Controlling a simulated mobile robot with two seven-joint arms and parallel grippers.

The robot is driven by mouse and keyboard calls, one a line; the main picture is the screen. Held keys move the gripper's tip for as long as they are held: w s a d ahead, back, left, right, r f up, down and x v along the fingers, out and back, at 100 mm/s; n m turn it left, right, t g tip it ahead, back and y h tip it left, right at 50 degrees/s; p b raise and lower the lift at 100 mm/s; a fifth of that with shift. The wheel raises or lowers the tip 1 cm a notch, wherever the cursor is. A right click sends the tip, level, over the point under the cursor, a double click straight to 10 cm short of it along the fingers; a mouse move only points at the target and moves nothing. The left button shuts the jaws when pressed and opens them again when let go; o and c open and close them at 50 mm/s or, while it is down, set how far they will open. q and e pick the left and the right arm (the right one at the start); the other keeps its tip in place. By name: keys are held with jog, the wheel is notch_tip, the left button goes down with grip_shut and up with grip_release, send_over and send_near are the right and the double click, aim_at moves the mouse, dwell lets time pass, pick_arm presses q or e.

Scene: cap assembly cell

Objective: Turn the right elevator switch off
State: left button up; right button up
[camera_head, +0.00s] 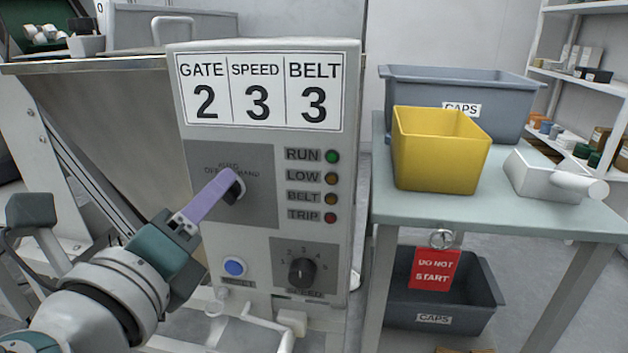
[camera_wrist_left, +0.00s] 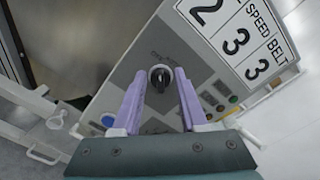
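The control panel (camera_head: 345,120) carries a black rotary switch (camera_head: 236,190) on a grey plate (camera_head: 262,205) with AUTO, OFF and HAND printed above it. My left gripper (camera_head: 232,180) reaches in from the left with its purple fingers at this switch. In the left wrist view the fingers (camera_wrist_left: 162,74) stand apart, one on each side of the round black switch (camera_wrist_left: 161,78). A firm grip on it does not show. The fingers partly hide the switch in the head view, and I cannot tell which mark it points to. My right gripper is not in view.
Below are a blue button (camera_head: 234,266) and a black SPEED knob (camera_head: 302,271). RUN, LOW, BELT and TRIP lamps (camera_head: 332,187) sit right of the switch. A table (camera_head: 520,218) holds a yellow bin (camera_head: 440,155); a red DO NOT START tag (camera_head: 435,268) hangs at its front.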

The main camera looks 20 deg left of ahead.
pick_arm(q)
jog(key=shift+s, duration=0.1)
jog(key=b+v, duration=0.1)
jog(key=v, duration=0.8)
jog(key=shift+s+d+b, duration=0.2)
jog(key=shift+s+b, duration=0.15)
